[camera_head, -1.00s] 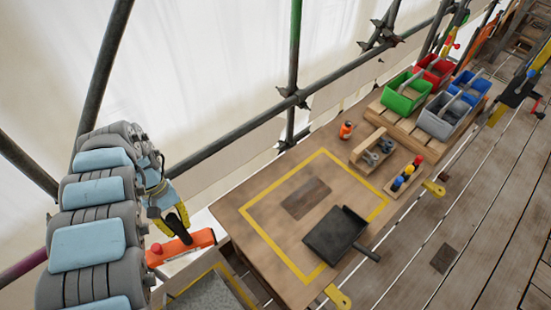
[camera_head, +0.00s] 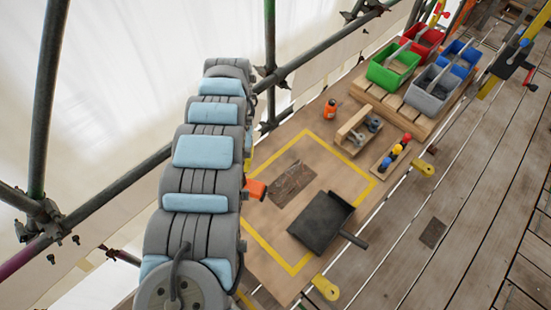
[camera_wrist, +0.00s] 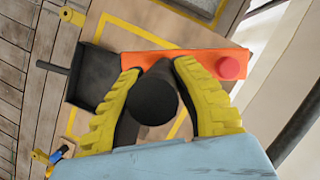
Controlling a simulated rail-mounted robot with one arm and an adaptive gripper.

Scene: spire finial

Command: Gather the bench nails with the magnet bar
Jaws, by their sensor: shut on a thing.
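The magnet bar (camera_wrist: 200,61) is orange with a red knob at one end and a dark round grip. My gripper (camera_wrist: 157,71) is shut on it, with a yellow ribbed finger on each side of the dark grip. In the head view only an orange end of the bar (camera_head: 256,190) shows past my arm, over the left part of the bench; my gripper is hidden there. The wooden bench (camera_head: 335,162) has a yellow outline with a dark brown patch (camera_head: 292,184) inside it. Single nails are too small to make out.
A black pan (camera_head: 322,222) with a handle lies across the outline's near right side. An orange bottle (camera_head: 330,109), a wooden caddy (camera_head: 357,126) and a strip with coloured knobs (camera_head: 391,158) stand farther back. Coloured bins (camera_head: 393,68) sit beyond. Scaffold poles (camera_head: 105,197) run along the left.

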